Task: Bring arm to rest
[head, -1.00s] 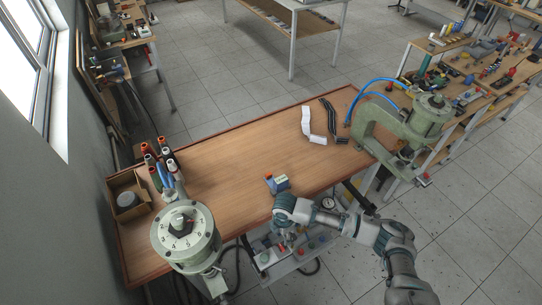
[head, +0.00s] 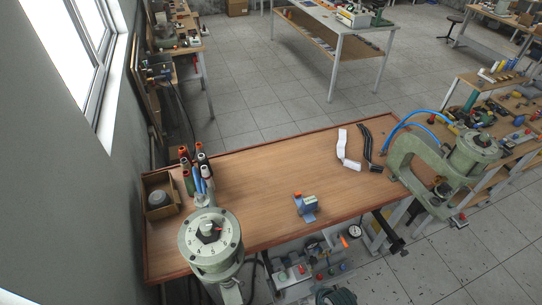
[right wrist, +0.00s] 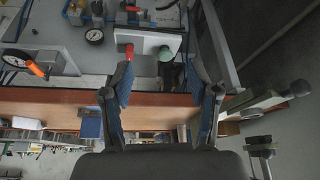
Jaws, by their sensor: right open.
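My right gripper (right wrist: 162,90) shows in the right wrist view, with its two blue-padded fingers spread apart and nothing between them. A panel with a red knob (right wrist: 129,51) and a green knob (right wrist: 166,54) is seen beyond the fingers. In the head view neither of my arms is visible at this moment. My left gripper is not in any view.
The table's middle is clear.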

